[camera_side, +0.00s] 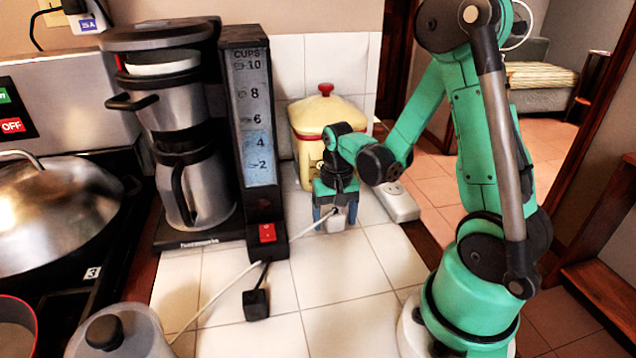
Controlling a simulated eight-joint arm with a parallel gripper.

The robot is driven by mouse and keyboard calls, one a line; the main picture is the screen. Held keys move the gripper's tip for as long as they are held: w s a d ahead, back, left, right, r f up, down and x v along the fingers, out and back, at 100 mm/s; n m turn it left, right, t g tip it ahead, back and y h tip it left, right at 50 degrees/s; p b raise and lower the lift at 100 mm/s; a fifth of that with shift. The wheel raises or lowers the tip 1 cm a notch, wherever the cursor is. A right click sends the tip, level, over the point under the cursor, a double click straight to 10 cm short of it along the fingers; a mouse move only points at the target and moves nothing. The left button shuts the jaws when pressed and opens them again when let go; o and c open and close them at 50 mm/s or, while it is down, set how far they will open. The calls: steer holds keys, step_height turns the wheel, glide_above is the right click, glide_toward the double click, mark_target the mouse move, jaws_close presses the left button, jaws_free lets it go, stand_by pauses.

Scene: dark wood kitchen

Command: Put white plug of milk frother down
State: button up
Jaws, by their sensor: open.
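The white plug (337,221) is low at the white tiled counter, between the blue fingertips of my gripper (336,215). My gripper points straight down and is open around the plug. A thin white cord runs from the plug down and left across the tiles. I cannot tell whether the plug touches the tiles or either finger. The frother itself cannot be made out.
A coffee maker (180,130) with a red switch stands left. A black plug (256,304) lies in front of it. A yellow canister (310,120) is behind my gripper, and a white power strip (398,203) is right. The front tiles (350,325) are clear.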

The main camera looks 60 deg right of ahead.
mark_target(335, 212)
step_height(335, 212, up, 13)
steer(key=a+n+t, duration=0.7)
steer(key=a+n, duration=0.2)
steer(key=a, duration=0.3)
steer(key=shift+w+r, duration=0.2)
steer(key=shift+w, duration=0.25)
